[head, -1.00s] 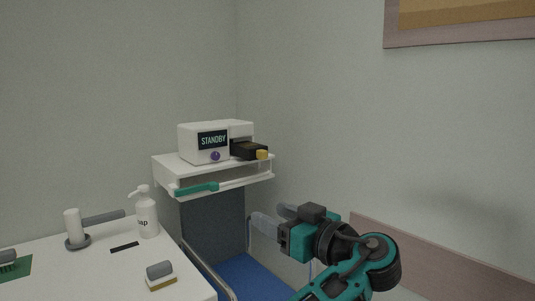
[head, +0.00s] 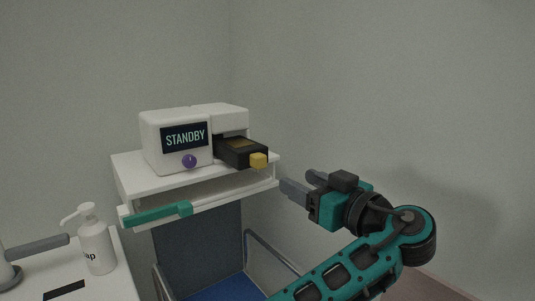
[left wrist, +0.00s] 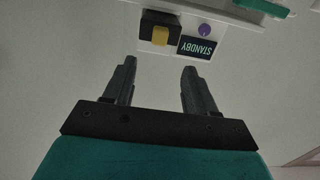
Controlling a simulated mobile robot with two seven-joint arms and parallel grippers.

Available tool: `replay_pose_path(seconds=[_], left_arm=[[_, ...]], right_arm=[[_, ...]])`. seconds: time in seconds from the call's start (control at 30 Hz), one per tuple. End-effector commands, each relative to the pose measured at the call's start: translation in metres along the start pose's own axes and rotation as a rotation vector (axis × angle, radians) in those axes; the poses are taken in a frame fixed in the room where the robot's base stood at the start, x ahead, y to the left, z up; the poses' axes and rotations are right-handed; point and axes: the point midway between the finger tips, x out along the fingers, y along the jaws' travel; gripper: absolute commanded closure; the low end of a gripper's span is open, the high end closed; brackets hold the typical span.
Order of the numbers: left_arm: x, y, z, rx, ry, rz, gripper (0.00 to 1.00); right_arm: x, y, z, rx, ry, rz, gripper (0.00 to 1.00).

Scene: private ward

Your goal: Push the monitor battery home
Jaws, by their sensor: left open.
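The white monitor (head: 174,139) stands on a white wall shelf, its screen reading STANDBY, with a purple knob below. The black battery (head: 238,151) sticks out of the monitor's right side, with a yellow block (head: 258,160) on its outer end. My left gripper (head: 302,183) is open and empty, to the right of the battery and a little lower, apart from it. In the left wrist view the battery (left wrist: 160,22) and its yellow block show upside down beyond the two spread fingers (left wrist: 153,75). My right gripper is not in view.
The shelf (head: 131,179) has a drawer with a green handle (head: 158,215) below the monitor. A soap bottle (head: 96,245) stands on a white table at lower left. A chair (head: 205,250) is below the shelf. The space between gripper and battery is clear.

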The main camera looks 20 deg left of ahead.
Motion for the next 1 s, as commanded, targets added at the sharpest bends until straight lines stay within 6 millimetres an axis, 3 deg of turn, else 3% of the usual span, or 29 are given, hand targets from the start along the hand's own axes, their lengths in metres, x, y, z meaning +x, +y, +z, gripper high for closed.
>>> replay_pose_path(seconds=[0.27,0.7,1.0], left_arm=[[0.022,-0.001,-0.001,0.0,0.002,-0.004,0.44],[0.108,-0.001,-0.001,0.002,0.001,-0.004,0.44],[0.129,0.0,0.0,0.001,0.0,-0.001,0.44]], right_arm=[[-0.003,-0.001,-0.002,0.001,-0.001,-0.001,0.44],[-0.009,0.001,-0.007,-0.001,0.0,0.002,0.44],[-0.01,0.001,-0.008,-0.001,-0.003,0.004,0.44]])
